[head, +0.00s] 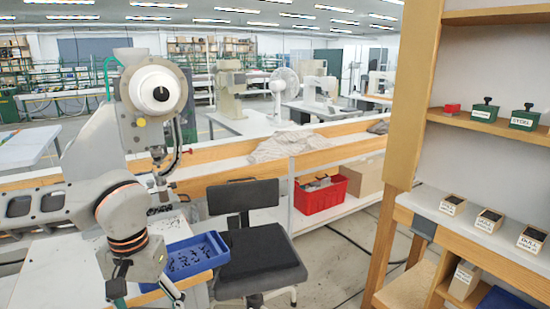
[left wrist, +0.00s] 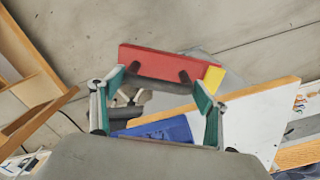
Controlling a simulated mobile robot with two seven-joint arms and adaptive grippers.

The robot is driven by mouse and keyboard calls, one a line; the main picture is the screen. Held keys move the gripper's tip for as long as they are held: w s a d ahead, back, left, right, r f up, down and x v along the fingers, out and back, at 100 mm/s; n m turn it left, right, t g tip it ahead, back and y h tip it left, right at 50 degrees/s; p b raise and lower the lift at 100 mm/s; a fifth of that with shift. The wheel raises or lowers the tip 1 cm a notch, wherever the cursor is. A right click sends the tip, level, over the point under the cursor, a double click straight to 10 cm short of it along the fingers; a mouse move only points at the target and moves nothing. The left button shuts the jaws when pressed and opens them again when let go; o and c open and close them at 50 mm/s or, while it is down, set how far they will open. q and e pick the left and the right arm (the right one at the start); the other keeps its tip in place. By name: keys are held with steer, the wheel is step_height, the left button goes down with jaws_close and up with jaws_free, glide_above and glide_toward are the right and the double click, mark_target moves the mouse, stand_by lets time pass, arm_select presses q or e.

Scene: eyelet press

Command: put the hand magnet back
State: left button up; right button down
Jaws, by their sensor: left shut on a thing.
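The hand magnet (left wrist: 160,64), a red bar with a yellow end and dark posts, sits between the fingers of my left gripper (left wrist: 157,77) in the left wrist view. The gripper is shut on it, with one green-padded finger at each side. In the head view my left arm reaches down at the lower left, beside the blue tray (head: 213,234) of small dark pieces. The fingertips and the magnet cannot be made out there. The tray also shows beyond the gripper in the left wrist view (left wrist: 172,129). My right gripper is not in view.
The grey press (head: 150,130) stands behind my left arm. A black chair (head: 262,262) is right of the tray, and a red crate (head: 321,195) sits behind it. Shelves at right hold a red block (head: 452,109), green blocks (head: 484,112) and labelled boxes (head: 490,219). Open floor lies between.

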arm_select(q)
steer(key=shift+s+f, duration=0.15)
steer(key=shift+f, duration=0.6)
steer(key=shift+s+f, duration=0.1)
steer(key=shift+f, duration=0.65)
steer(key=shift+s+a, duration=0.1)
